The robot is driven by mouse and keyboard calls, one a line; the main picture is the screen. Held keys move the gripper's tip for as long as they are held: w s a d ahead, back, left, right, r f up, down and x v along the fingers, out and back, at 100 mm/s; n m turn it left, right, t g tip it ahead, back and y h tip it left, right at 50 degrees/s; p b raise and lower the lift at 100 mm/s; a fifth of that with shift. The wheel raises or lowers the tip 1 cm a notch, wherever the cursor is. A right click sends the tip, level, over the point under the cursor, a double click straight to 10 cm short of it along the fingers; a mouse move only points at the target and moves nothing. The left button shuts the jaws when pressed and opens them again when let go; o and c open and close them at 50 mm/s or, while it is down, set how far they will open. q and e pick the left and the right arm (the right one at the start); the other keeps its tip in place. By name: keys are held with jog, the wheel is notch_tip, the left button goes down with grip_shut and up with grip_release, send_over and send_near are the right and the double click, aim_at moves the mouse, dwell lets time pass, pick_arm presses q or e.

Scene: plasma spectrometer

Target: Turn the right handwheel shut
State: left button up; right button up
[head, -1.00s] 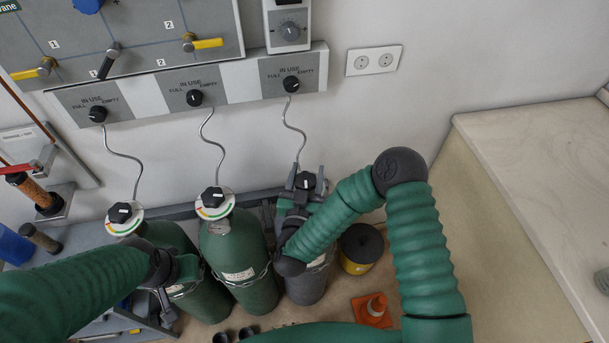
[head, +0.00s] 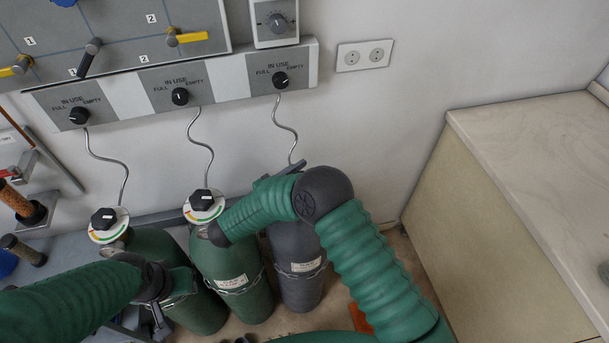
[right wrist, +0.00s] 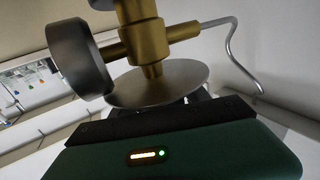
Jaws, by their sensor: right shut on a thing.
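The right cylinder (head: 298,270) is dark grey and stands at the right end of the row. My right forearm covers its top and handwheel in the head view; only a grey piece of my right gripper (head: 289,169) shows above the arm. In the right wrist view, my right gripper (right wrist: 175,112) is shut close against a grey disc (right wrist: 155,85) under a brass valve (right wrist: 150,45). The gripped handwheel is hidden there. My left gripper (head: 158,300) is beside the left green cylinder (head: 170,280); its fingers are too unclear to read.
The middle green cylinder (head: 228,270) stands close beside the right one, its black handwheel (head: 203,200) on a coloured dial. A wall panel (head: 180,80) with black knobs is behind. A pale counter (head: 540,170) fills the right. A dark round knob (right wrist: 78,60) sticks out from the brass valve.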

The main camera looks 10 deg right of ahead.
jog(key=shift+r+g, duration=0.1)
jog(key=shift+g, duration=0.2)
jog(key=o, duration=1)
jog(key=shift+c, duration=0.2)
jog(key=o, duration=0.4)
jog(key=shift+w, duration=0.15)
jog(key=v, duration=0.7)
jog(key=shift+a+f+b, duration=0.3)
jog(key=shift+b, duration=0.1)
